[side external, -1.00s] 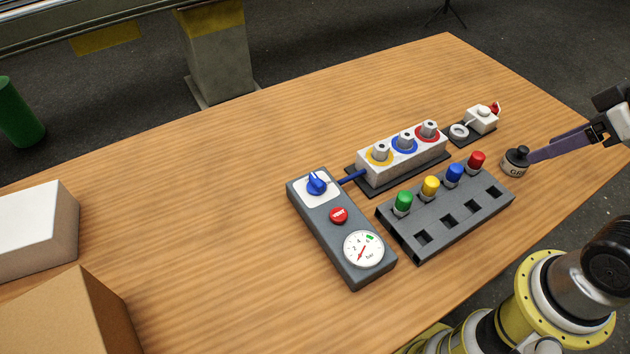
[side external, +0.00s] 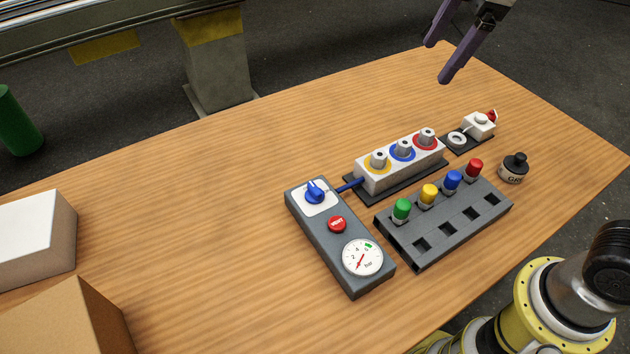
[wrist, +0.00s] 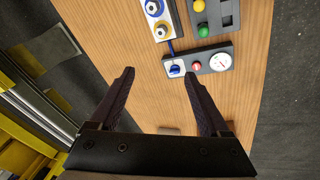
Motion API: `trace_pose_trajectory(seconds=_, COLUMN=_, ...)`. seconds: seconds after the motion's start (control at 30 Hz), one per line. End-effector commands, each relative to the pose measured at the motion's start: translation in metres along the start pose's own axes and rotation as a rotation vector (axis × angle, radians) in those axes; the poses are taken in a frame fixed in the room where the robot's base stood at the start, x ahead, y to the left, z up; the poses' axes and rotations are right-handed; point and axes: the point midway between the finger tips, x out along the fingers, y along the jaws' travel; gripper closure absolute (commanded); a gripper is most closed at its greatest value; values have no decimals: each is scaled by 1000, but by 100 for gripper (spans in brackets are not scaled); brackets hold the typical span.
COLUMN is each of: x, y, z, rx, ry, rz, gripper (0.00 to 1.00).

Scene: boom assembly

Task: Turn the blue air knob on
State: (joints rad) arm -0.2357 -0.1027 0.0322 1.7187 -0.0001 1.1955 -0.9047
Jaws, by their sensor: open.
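The blue air knob (side external: 315,191) sits on a white plate at the far end of a grey control box (side external: 332,262). It also shows in the wrist view (wrist: 175,70). The box carries a red vent button (side external: 337,224) and a round pressure gauge (side external: 362,257) in bar, its needle at the low left of the dial. My gripper (side external: 434,62) is open and empty, high above the back of the table, well apart from the knob. In the wrist view its two fingers (wrist: 159,82) are spread, with the box beyond the right fingertip.
A blue hose joins the box to a white block (side external: 402,161) with yellow, blue and red rings. A dark rack (side external: 446,218) holds several coloured plugs. Boxes (side external: 38,236) stand left; the table's left middle is clear.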

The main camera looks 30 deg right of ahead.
Motion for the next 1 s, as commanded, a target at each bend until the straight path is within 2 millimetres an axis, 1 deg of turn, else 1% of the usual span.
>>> trace_pose_trajectory(seconds=0.03, x=14, y=7, z=-20, rx=-65, ry=-13, rz=-31, gripper=20)
trace_pose_trajectory(seconds=0.1, x=31, y=13, z=-46, rx=-148, ry=-24, rz=-66, gripper=20)
trace_pose_trajectory(seconds=0.17, x=49, y=15, z=-68, rx=-213, ry=-37, rz=-98, gripper=20)
trace_pose_trajectory(seconds=0.2, x=62, y=15, z=-82, rx=-251, ry=-44, rz=-118, gripper=20)
trace_pose_trajectory(seconds=0.27, x=82, y=13, z=-102, rx=-300, ry=-57, rz=-148, gripper=20)
trace_pose_trajectory(seconds=0.3, x=96, y=10, z=-114, rx=-324, ry=-66, rz=-166, gripper=20)
trace_pose_trajectory(seconds=0.4, x=127, y=-1, z=-136, rx=-368, ry=-88, rz=-206, gripper=20)
trace_pose_trajectory(seconds=0.5, x=152, y=-14, z=-148, rx=-400, ry=-112, rz=-243, gripper=20)
trace_pose_trajectory(seconds=0.53, x=157, y=-18, z=-149, rx=-407, ry=-119, rz=-253, gripper=20)
trace_pose_trajectory(seconds=0.6, x=166, y=-26, z=-152, rx=-420, ry=-131, rz=-269, gripper=20)
trace_pose_trajectory(seconds=0.67, x=170, y=-30, z=-153, rx=-429, ry=-133, rz=-273, gripper=20)
trace_pose_trajectory(seconds=0.77, x=176, y=-32, z=-152, rx=-430, ry=-132, rz=-272, gripper=20)
trace_pose_trajectory(seconds=0.83, x=185, y=-35, z=-150, rx=-429, ry=-133, rz=-273, gripper=20)
trace_pose_trajectory(seconds=1.0, x=215, y=-42, z=-144, rx=-428, ry=-135, rz=-275, gripper=20)
